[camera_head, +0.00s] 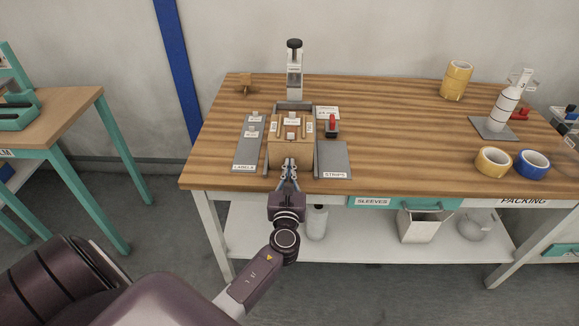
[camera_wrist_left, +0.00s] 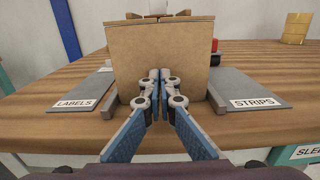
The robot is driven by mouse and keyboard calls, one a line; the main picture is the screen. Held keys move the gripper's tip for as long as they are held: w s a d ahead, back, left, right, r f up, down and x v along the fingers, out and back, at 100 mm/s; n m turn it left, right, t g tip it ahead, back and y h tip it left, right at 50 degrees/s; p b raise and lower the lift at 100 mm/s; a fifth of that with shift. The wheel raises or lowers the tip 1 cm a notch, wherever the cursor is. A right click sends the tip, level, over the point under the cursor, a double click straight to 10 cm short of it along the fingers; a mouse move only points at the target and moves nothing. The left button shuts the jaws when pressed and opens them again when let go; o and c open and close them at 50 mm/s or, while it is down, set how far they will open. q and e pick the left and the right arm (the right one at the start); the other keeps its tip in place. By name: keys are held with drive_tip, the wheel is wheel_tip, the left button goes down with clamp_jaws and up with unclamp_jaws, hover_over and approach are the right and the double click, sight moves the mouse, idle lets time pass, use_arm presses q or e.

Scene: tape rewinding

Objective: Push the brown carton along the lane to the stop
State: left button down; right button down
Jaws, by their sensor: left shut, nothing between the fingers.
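The brown carton (camera_head: 291,130) stands upright in the lane on the wooden table, with white labels on its top. Low lane rails (camera_wrist_left: 219,101) run along both its sides. A grey stop (camera_head: 293,106) shows just behind the carton; whether the two touch I cannot tell. My left gripper (camera_head: 290,162) is shut and empty at the carton's near face. In the left wrist view its fingertips (camera_wrist_left: 160,74) are together in front of the lower middle of the brown face (camera_wrist_left: 160,48), touching it or very close. My right gripper is not in view.
A grey labels plate (camera_head: 248,145) lies left of the lane and a grey strips plate (camera_head: 333,160) right of it. A red-handled device (camera_head: 332,126) sits close at the right. A white stand (camera_head: 294,72) rises behind. Tape rolls (camera_head: 493,162) lie farther right; table between is clear.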

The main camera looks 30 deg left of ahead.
use_arm(q)
drive_tip(key=shift+w, duration=0.1)
drive_tip(key=b+x, duration=0.1)
drive_tip(key=x, duration=0.5)
drive_tip(key=shift+w+a+f, duration=0.1)
drive_tip(key=shift+a, duration=0.05)
drive_tip(key=shift+w+a, duration=0.15)
drive_tip(key=shift+w, duration=0.1)
drive_tip(key=shift+s, duration=0.1)
